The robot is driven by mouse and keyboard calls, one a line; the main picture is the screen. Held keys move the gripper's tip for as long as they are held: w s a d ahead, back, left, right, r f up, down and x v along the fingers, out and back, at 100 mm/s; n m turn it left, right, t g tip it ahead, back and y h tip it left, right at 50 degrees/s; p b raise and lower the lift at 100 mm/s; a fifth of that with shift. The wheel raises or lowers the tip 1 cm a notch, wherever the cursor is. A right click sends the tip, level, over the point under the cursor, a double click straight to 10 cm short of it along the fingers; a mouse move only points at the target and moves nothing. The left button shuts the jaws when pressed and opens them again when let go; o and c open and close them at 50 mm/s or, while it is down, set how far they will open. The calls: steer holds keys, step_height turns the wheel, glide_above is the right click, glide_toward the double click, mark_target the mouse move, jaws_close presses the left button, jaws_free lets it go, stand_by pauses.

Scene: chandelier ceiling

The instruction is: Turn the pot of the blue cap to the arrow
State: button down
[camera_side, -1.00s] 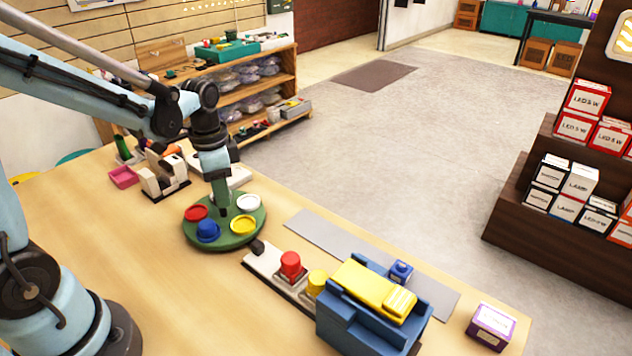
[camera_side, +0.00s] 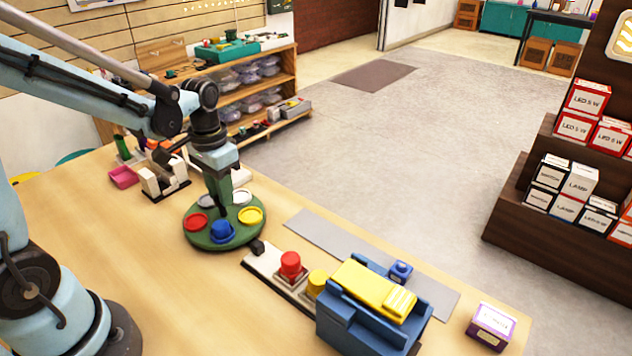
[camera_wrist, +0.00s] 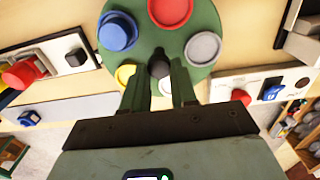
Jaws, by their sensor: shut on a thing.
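A round green turntable (camera_side: 197,238) lies on the table with coloured round pots around it. The blue cap (camera_side: 222,229) stands on its blue pot at the front of the disc; it also shows at upper left in the wrist view (camera_wrist: 117,30). The red pot (camera_side: 196,221) is left of it, the yellow pot (camera_side: 251,215) right, pale pots behind. My gripper (camera_side: 222,207) points down at the disc's middle. In the wrist view its fingers (camera_wrist: 160,72) are closed on the dark centre knob (camera_wrist: 158,62). I cannot make out an arrow clearly.
A dark block (camera_side: 257,247) sits at the near end of a white base right of the disc, with a red button (camera_side: 290,262) and yellow button (camera_side: 317,281).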

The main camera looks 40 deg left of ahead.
steer(key=shift+a+n, duration=0.1)
steer(key=shift+n, duration=1.9)
steer(key=shift+s+n, duration=0.1)
steer(key=shift+n, duration=2)
steer(key=c, duration=0.9)
jaws_free()
step_height(320, 180, up, 12)
steer(key=shift+r, duration=0.1)
